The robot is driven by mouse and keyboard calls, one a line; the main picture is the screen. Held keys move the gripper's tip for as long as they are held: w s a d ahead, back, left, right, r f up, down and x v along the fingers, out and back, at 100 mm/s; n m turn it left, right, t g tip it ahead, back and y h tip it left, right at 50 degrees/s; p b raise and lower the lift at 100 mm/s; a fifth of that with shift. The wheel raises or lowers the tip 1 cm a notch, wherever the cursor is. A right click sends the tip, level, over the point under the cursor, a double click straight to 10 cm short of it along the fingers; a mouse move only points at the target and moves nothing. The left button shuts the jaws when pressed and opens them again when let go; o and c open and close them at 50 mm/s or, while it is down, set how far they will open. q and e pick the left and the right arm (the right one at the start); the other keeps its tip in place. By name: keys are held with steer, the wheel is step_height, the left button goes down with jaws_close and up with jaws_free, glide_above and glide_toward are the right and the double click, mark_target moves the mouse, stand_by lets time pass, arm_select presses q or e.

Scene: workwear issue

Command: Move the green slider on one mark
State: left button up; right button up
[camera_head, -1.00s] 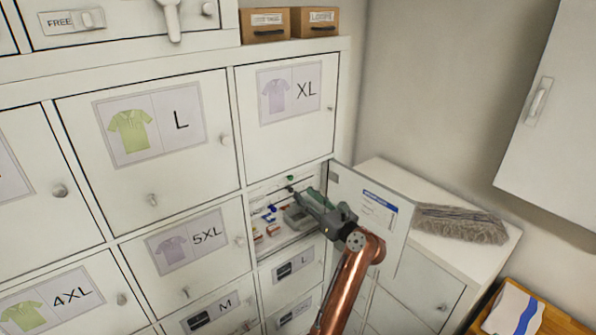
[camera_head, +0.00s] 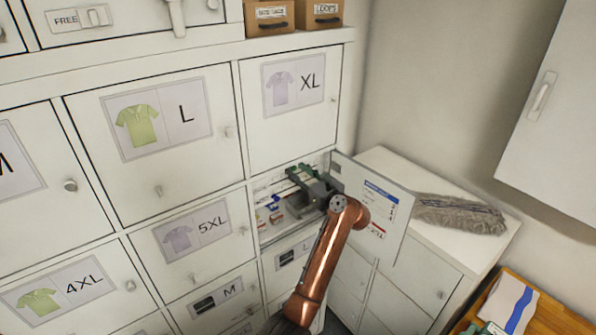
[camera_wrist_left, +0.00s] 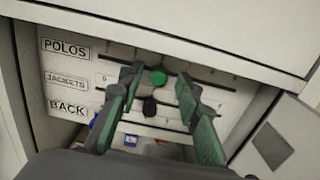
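The green slider (camera_wrist_left: 158,77) is a round green knob on a white panel (camera_wrist_left: 75,80) inside an open locker compartment, seen in the left wrist view. The panel has rows labelled POLOS, JACKETS and BACK, with tick-marked lines. My left gripper (camera_wrist_left: 160,71) is open, with one green-padded finger on each side of the green knob; I cannot tell whether either touches it. A black knob (camera_wrist_left: 149,108) sits below, also between the fingers. In the head view my left gripper (camera_head: 304,174) reaches into the compartment and hides most of the panel. My right gripper is not in view.
The open compartment door (camera_head: 385,205) stands just right of my left arm. Closed locker doors surround the opening. A grey mop head (camera_head: 458,214) lies on the white cabinet at right. Small coloured items (camera_head: 272,208) lie low in the compartment.

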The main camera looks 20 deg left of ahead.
arm_select(q)
steer(key=shift+c, duration=0.4)
jaws_close()
